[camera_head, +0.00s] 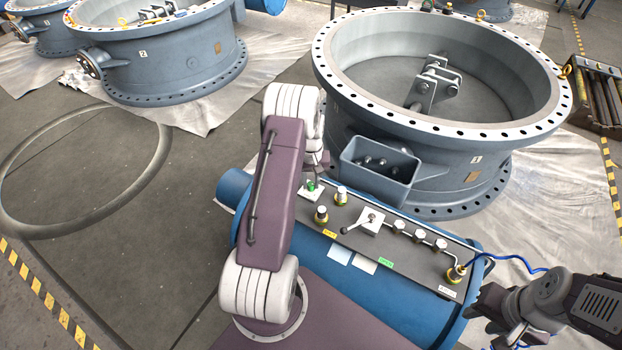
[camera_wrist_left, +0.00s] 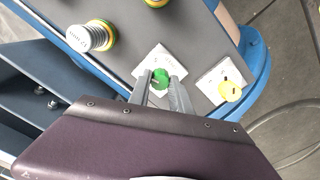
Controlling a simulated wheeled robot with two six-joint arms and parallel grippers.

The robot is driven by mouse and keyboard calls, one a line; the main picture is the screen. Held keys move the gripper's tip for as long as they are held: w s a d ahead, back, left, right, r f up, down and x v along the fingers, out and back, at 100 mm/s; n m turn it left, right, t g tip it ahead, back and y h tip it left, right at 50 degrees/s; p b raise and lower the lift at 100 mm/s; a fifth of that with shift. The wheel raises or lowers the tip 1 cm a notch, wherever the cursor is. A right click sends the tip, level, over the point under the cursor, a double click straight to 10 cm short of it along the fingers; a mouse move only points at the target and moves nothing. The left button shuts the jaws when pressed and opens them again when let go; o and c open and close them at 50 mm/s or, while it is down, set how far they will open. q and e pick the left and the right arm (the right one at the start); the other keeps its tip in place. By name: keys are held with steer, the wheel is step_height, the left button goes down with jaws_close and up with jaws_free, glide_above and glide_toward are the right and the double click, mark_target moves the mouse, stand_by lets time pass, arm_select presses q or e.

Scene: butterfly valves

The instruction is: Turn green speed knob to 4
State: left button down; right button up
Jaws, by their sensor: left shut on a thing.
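The green speed knob (camera_wrist_left: 160,79) sits on a white square plate (camera_wrist_left: 154,59) on the dark panel top. It also shows in the head view (camera_head: 311,186), just beyond my purple left arm. My left gripper (camera_wrist_left: 162,80) is shut on the green knob, with one grey finger on each side of it. A slot shows on the knob's top, but the scale marks on its plate are too small to read. My right gripper (camera_head: 487,306) is at the lower right in the head view, away from the knob. Its fingers are too unclear to judge.
A yellow knob (camera_wrist_left: 230,91) on its own white plate sits right of the green one in the left wrist view. The panel (camera_head: 405,262) carries a lever (camera_head: 364,222) and several fittings. A large valve ring (camera_head: 440,150) stands behind. A blue hose (camera_head: 505,258) lies at the right.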

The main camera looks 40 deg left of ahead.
mark_target(311, 183)
arm_select(q)
steer(key=shift+n+p, duration=0.4)
steer(key=shift+n, duration=0.7)
steer(key=c, duration=1.2)
jaws_free()
step_height(311, 183, up, 9)
steer(key=shift+r+p, duration=0.1)
steer(key=shift+p, duration=0.45)
